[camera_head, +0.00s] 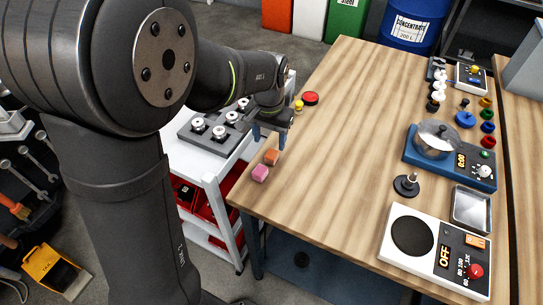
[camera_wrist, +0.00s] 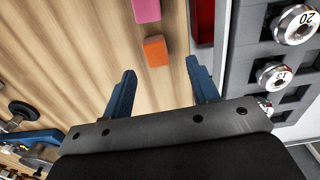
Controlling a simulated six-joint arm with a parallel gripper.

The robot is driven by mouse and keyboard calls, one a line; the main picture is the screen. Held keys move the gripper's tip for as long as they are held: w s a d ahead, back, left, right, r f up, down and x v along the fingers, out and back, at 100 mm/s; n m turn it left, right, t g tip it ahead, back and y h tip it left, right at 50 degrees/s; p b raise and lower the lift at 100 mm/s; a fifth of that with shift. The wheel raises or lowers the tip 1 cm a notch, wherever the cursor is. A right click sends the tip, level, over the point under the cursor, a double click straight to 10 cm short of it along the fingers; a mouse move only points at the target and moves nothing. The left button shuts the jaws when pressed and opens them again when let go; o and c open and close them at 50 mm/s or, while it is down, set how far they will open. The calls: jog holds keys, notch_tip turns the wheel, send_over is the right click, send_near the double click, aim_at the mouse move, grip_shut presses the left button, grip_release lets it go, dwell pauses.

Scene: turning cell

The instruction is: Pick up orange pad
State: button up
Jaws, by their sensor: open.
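The orange pad (camera_head: 271,157) is a small block lying on the wooden table near its left edge. It also shows in the wrist view (camera_wrist: 155,51), ahead of the fingertips and roughly between their lines. My gripper (camera_head: 268,137) is over the table's left edge, just beyond the pad in the head view. In the wrist view, my gripper (camera_wrist: 163,82) has its two blue fingers spread apart with nothing between them. It is open and does not touch the pad.
A pink block (camera_head: 260,173) lies close to the orange pad. A white cart (camera_head: 207,170) with a grey holder (camera_head: 207,137) stands left of the table (camera_head: 330,150). The table's middle is clear.

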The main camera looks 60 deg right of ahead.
aim_at(272, 154)
jog(key=shift+s+d+f, duration=0.1)
jog(key=shift+s+f, duration=0.05)
jog(key=shift+f, duration=1.45)
jog(key=shift+s+f, duration=0.15)
jog(key=shift+f, duration=1.4)
jog(key=shift+c, duration=0.2)
jog(key=c, duration=1)
